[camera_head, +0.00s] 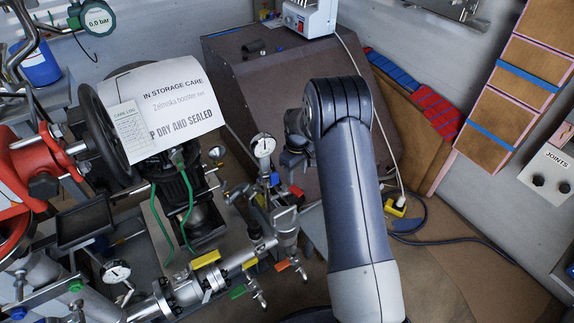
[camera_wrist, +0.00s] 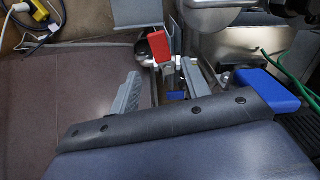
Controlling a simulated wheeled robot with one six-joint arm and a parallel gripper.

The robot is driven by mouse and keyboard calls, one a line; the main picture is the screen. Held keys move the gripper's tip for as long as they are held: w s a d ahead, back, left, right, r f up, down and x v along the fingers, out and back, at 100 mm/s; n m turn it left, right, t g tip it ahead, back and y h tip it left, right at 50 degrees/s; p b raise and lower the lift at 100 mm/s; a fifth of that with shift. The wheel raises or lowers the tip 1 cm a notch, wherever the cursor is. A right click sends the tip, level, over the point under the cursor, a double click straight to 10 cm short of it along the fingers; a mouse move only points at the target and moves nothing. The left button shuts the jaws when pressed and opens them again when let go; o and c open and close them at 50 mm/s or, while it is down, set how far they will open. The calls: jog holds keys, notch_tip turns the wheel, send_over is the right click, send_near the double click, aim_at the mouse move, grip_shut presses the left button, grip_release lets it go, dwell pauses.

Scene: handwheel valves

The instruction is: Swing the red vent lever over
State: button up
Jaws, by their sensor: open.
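The red vent lever shows in the wrist view as a red grip (camera_wrist: 159,46), just beyond my gripper (camera_wrist: 167,84). My two grey fingers stand apart, and the red grip appears near the gap between them. I see no clear contact, and cannot tell the exact depth. In the head view a red grip (camera_head: 296,190) shows on the pipework, below my gripper (camera_head: 290,160), which is partly hidden by my arm. A blue grip (camera_wrist: 266,88) is to the right in the wrist view; a blue grip (camera_head: 275,179) also shows in the head view.
A pressure gauge (camera_head: 263,146) stands left of my gripper. Yellow (camera_head: 206,259), orange (camera_head: 282,265) and green (camera_head: 238,292) grips sit lower on the pipework. A large handwheel (camera_head: 103,130) with a paper sign is at left. A yellow plug (camera_head: 396,207) with cables lies right of my arm.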

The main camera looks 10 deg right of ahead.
aim_at(296, 190)
notch_tip(296, 190, down, 9)
jog(key=b, duration=0.5)
jog(key=shift+s, duration=0.1)
jog(key=shift+r, duration=0.3)
jog(key=shift+c, duration=0.6)
jog(key=c, duration=0.7)
jog(key=shift+o, duration=0.2)
